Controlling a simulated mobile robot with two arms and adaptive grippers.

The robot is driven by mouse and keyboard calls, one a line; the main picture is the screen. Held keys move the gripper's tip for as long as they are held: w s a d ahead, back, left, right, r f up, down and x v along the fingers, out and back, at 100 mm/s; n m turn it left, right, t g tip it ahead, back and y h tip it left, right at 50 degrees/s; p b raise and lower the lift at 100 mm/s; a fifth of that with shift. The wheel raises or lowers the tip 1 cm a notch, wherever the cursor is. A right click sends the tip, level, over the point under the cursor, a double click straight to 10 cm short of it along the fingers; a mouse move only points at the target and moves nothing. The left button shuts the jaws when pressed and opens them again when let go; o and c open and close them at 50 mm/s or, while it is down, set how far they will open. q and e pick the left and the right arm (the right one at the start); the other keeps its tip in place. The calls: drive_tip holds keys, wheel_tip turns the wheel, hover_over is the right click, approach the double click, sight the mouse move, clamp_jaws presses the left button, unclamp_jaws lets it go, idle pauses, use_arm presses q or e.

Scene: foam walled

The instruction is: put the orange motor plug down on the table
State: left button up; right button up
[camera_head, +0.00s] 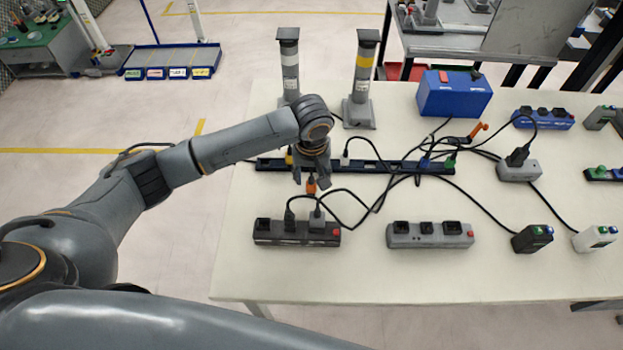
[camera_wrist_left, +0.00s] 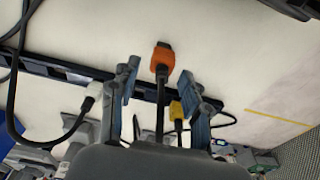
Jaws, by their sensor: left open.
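The orange motor plug (camera_head: 311,186) is a small orange connector with a dark tip, just at the fingertips of my left gripper (camera_head: 311,181) over the pale table (camera_head: 340,275). In the left wrist view the orange plug (camera_wrist_left: 164,57) shows just beyond and between the two spread fingers of the left gripper (camera_wrist_left: 160,76). Its dark cable runs back between the fingers. The fingers stand apart from the plug, with gaps on both sides. The plug seems to lie on the table, but its exact height is hard to tell. My right gripper is not in view.
A long dark rail (camera_head: 390,166) with several plugs lies behind the left gripper. A black power strip (camera_head: 270,235) and a grey strip (camera_head: 430,235) stand nearer the front. Loose cables cross the middle. Two signal posts (camera_head: 289,72) (camera_head: 361,85) and a blue box (camera_head: 453,98) stand behind.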

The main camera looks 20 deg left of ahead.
sight(312, 185)
use_arm(q)
wheel_tip(312, 185, up, 10)
drive_tip(key=s, duration=0.1)
drive_tip(key=shift+d, duration=0.2)
drive_tip(key=shift+f, duration=0.1)
idle(0.3)
